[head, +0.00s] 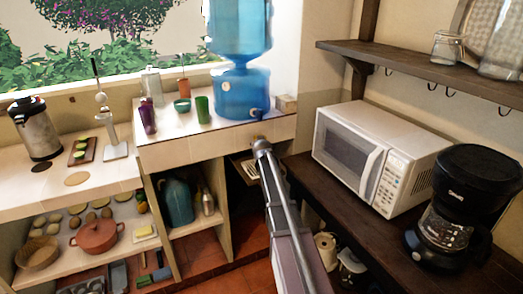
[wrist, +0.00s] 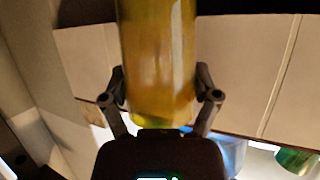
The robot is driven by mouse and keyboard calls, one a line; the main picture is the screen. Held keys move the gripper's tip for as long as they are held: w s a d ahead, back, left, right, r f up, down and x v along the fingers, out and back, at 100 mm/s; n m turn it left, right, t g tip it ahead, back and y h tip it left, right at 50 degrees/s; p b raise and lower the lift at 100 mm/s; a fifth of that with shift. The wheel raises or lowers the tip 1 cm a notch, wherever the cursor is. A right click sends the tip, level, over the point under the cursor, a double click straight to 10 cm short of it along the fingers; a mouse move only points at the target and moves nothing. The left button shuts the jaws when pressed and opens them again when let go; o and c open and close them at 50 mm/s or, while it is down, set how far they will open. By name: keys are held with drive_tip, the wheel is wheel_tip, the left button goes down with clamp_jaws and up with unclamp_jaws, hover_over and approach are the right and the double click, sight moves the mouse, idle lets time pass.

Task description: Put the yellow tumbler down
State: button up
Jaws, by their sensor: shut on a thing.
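The yellow tumbler (wrist: 157,40) fills the top middle of the wrist view, translucent and amber-yellow. My gripper (wrist: 160,82) is shut on it, with one finger on each side. In the head view my arm reaches up to the counter's front edge (head: 225,153), below the blue water dispenser (head: 240,98). I cannot make out the tumbler or the fingers in the head view. The wrist view shows pale panels behind the tumbler, and I cannot tell whether it touches anything.
A green cup (head: 203,109), a teal bowl (head: 182,105) and a purple cup (head: 148,116) stand left of the dispenser. A microwave (head: 355,150) and coffee maker (head: 470,205) stand on the right counter. A wall shelf (head: 430,65) holds glasses. Bare counter shows before the green cup.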

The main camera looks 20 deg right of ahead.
drive_tip(key=shift+f+b, duration=0.45)
drive_tip(key=shift+f, duration=0.3)
drive_tip(key=shift+f, duration=0.2)
drive_tip(key=o, duration=1.1)
drive_tip(key=shift+o, duration=0.2)
drive_tip(key=shift+r, duration=0.2)
drive_tip(key=shift+s+r, duration=0.15)
drive_tip(key=p+v, duration=0.4)
drive_tip(key=v, duration=0.7)
drive_tip(key=shift+s+p, duration=0.3)
drive_tip(key=shift+a, duration=0.15)
